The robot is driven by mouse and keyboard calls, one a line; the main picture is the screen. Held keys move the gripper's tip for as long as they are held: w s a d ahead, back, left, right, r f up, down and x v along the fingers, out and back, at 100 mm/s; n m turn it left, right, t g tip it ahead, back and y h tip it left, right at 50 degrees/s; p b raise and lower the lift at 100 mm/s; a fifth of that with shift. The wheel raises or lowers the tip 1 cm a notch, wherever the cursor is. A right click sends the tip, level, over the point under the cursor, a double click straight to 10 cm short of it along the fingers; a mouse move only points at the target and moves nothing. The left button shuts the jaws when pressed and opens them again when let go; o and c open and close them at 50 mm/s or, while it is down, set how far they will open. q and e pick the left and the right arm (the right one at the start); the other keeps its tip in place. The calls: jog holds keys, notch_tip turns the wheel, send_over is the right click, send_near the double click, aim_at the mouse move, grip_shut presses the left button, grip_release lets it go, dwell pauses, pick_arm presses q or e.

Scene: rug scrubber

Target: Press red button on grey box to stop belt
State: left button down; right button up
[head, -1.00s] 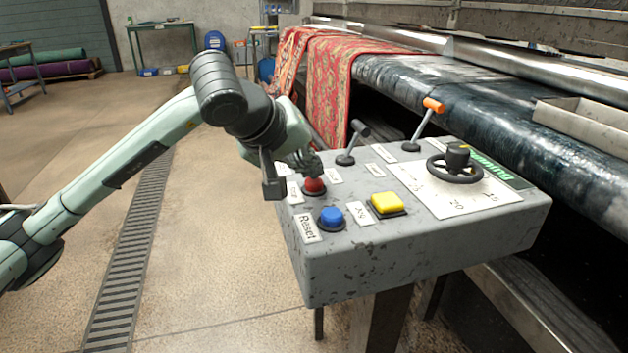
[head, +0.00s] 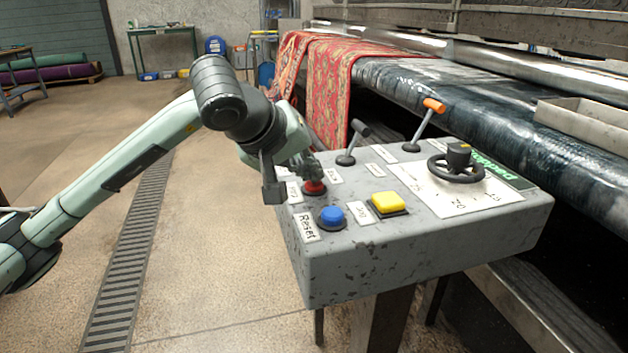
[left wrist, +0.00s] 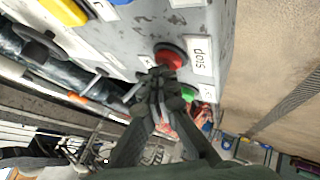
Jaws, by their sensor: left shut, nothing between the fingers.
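The grey box (head: 400,255) stands in front of the belt (head: 440,95), its sloped top holding the controls. The red button (head: 314,188) is on the box's left side; it also shows in the left wrist view (left wrist: 170,56) beside a label reading "Stop". My left gripper (head: 309,170) is shut and empty, fingertips down at the red button and partly covering it. In the left wrist view the fingertips (left wrist: 160,82) overlap the button's edge and seem to touch it. The green display (head: 500,168) at the box's far edge seems to read "Stopped", partly hidden by the wheel.
A blue button (head: 332,216), a yellow button (head: 388,202), a black lever (head: 354,140), an orange-handled lever (head: 428,118) and a black wheel (head: 456,165) share the box top. A red patterned rug (head: 328,85) lies over the belt. The floor at left is clear.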

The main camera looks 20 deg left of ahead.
aim_at(311, 185)
pick_arm(q)
jog(key=shift+r+p, duration=0.45)
jog(key=shift+r, duration=0.5)
jog(key=shift+r+p, duration=1.5)
jog(key=shift+r, duration=1)
